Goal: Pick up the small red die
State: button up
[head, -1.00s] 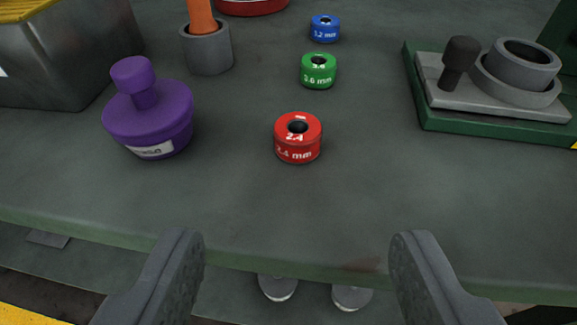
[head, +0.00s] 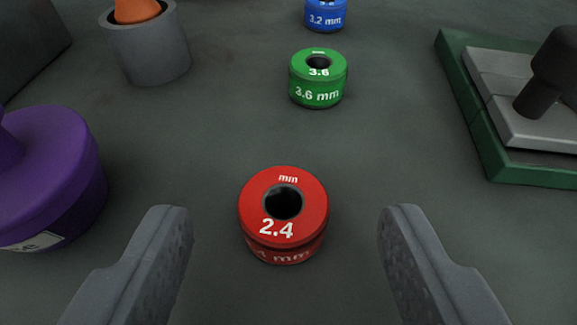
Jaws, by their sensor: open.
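The small red die (head: 305,212) is a short cylinder with a dark hole in its top and "2.4 mm" in white. It stands upright on the grey-green table, near the middle of the head view. My gripper (head: 285,225) is open, with one finger to the left of the die and one to the right. There is a clear gap between the die and each finger, and nothing is held. The lower side of the die is partly in shadow.
A green 3.6 mm die (head: 318,88) and a blue 3.2 mm die (head: 326,16) stand behind the red one. A purple knobbed object (head: 60,165) is at left. A grey cup (head: 150,50) holds something orange. A green-based fixture (head: 490,140) is at right.

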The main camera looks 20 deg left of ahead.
aim_at(285, 231)
jog(key=shift+x, duration=1.1)
jog(key=shift+w+a+f, duration=0.1)
jog(key=shift+w+f, duration=0.1)
jog(key=shift+w, duration=0.05)
jog(key=c, duration=1.2)
jog(key=shift+o, duration=0.2)
jog(key=shift+r, duration=0.85)
notch_tip(285, 231, up, 2)
jog(key=shift+r, duration=0.1)
jog(key=s+d+b, duration=0.1)
jog(key=s+d, duration=0.2)
jog(key=s, duration=1)
jog(key=shift+s+r, duration=0.25)
jog(key=shift+r, duration=0.1)
